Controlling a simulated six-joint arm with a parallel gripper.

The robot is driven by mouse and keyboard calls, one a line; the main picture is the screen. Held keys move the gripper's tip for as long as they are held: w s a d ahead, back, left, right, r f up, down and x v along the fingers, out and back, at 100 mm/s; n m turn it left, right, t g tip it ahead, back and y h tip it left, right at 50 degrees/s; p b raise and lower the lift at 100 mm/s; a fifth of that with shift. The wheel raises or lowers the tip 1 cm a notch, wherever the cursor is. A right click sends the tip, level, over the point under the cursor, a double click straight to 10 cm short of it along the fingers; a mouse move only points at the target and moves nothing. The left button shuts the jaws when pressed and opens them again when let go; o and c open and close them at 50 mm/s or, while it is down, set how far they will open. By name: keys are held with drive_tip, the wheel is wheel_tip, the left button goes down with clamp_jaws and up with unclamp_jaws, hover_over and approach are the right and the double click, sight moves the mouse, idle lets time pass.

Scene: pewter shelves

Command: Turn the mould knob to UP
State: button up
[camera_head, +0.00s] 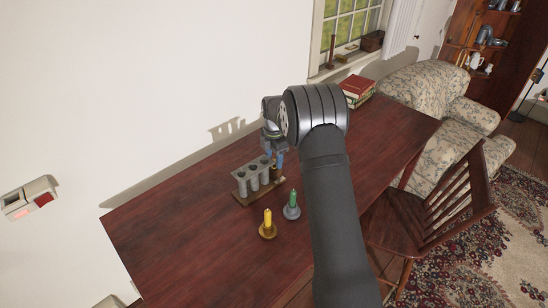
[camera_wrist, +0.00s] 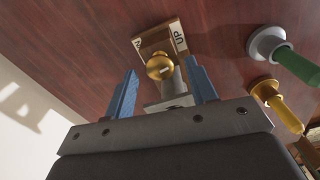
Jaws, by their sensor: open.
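The mould (camera_head: 254,181) is a row of grey tubes on a wooden base, standing on the dark red table. In the wrist view its brass knob (camera_wrist: 158,62) shows in front of the wooden end piece (camera_wrist: 150,41), with a white UP label (camera_wrist: 179,37) on the right and another label, hard to read, on the left. My gripper (camera_wrist: 161,75) is open, its two blue fingers on either side of the knob with gaps between. In the head view my gripper (camera_head: 276,157) is at the mould's right end and partly hides it. Which way the knob points is unclear.
A yellow candle (camera_head: 267,218) in a brass holder and a green candle (camera_head: 293,198) in a grey holder stand close in front of the mould. Red books (camera_head: 358,89) lie at the table's far end. The table's left part is clear. A chair (camera_head: 440,208) stands right.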

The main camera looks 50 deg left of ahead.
wheel_tip(320, 180, up, 17)
drive_tip(key=shift+r, duration=0.2)
idle(0.3)
drive_tip(key=f, duration=1.7)
drive_tip(key=shift+w+f, duration=0.25)
drive_tip(key=c, duration=1)
